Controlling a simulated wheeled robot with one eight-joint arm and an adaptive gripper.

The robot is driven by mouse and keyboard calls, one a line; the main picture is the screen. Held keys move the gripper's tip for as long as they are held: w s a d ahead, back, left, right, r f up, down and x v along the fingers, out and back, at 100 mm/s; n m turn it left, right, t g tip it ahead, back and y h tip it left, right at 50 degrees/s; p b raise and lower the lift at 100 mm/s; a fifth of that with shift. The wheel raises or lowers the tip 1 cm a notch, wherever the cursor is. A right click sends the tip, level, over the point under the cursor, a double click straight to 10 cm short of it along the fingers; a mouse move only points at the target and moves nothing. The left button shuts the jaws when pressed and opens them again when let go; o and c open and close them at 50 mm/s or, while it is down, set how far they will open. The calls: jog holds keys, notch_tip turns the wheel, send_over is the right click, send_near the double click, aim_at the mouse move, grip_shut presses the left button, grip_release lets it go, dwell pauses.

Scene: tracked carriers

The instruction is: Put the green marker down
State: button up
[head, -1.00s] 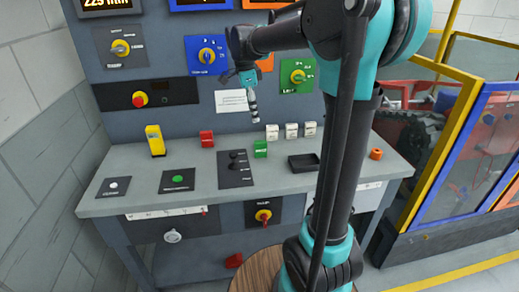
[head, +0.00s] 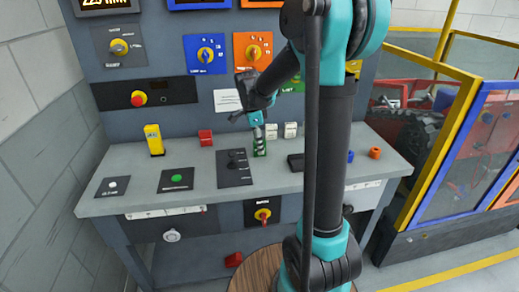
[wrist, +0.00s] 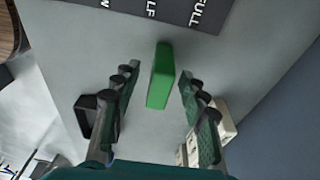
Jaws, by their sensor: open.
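The green marker (wrist: 161,78) is a small green block on the grey bench top, beside the black plate with white lettering. In the head view the green marker (head: 260,150) is partly hidden behind my gripper. My gripper (head: 258,139) points down at it from above. In the wrist view my gripper (wrist: 157,80) is open, with one finger on each side of the marker. Gaps show between the marker and both fingers. I cannot tell how far down the fingertips reach beside it.
White blocks (head: 290,130) stand behind the marker. A black tray (head: 296,162) lies to its right, partly hidden by my arm. A red block (head: 206,138) and a yellow block (head: 154,140) stand left. The lettered black plate (head: 234,168) lies left.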

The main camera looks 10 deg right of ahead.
jog(key=shift+d+f, duration=0.1)
jog(key=shift+f, duration=0.7)
grip_shut()
jog(key=shift+r, duration=0.15)
